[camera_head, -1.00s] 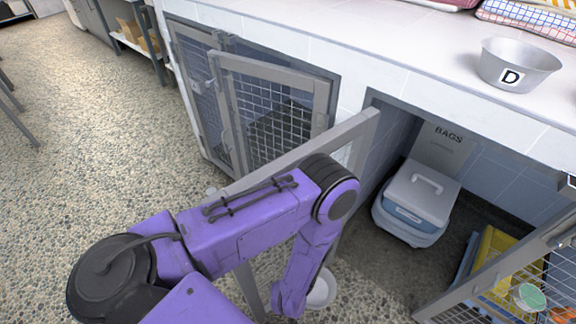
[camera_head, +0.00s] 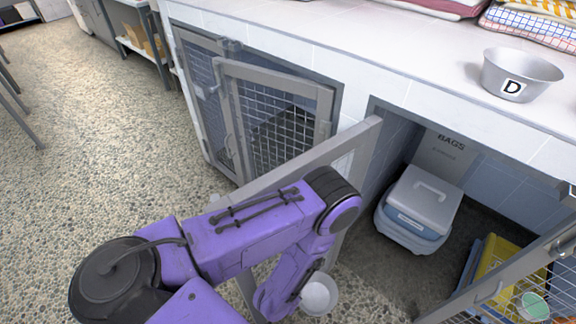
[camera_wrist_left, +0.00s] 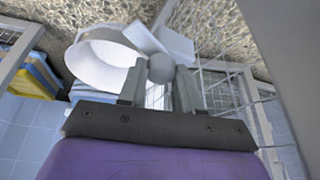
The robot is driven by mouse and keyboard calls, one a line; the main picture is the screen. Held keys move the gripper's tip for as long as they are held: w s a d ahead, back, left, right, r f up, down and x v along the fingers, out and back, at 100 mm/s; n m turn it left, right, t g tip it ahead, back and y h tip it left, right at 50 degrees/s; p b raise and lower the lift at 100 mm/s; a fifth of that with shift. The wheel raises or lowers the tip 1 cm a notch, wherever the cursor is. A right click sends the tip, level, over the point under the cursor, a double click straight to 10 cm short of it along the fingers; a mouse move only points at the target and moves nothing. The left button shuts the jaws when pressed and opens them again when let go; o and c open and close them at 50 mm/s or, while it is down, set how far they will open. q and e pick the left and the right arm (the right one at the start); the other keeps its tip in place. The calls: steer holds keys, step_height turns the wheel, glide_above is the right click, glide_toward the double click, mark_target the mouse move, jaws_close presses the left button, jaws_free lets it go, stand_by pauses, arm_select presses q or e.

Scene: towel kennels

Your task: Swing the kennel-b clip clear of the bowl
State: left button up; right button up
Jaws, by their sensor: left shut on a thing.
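A white bowl (camera_head: 320,294) hangs low by the middle open kennel door (camera_head: 300,165), partly covered by my left arm in the head view. In the left wrist view the bowl (camera_wrist_left: 104,65) shows large, just beyond my fingers, with white flat pieces at its rim. My left gripper (camera_wrist_left: 160,88) is shut on a round grey knob (camera_wrist_left: 161,68), which looks like part of the clip. The rest of the clip is hard to make out. In the head view my left fingertips are hidden behind my purple arm. My right gripper is not in view.
A mesh kennel door (camera_head: 275,110) stands at the left, another (camera_head: 530,285) at the lower right. A grey and blue carrier box (camera_head: 420,205) sits in the open kennel. A metal bowl marked D (camera_head: 520,76) and folded towels (camera_head: 535,28) lie on the counter.

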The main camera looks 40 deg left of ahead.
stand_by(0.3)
arm_select(q)
steer(key=o, duration=1)
steer(key=shift+o, duration=0.2)
steer(key=p+v, duration=0.2)
steer(key=v, duration=0.8)
steer(key=shift+r, duration=0.3)
steer(key=shift+s, duration=0.15)
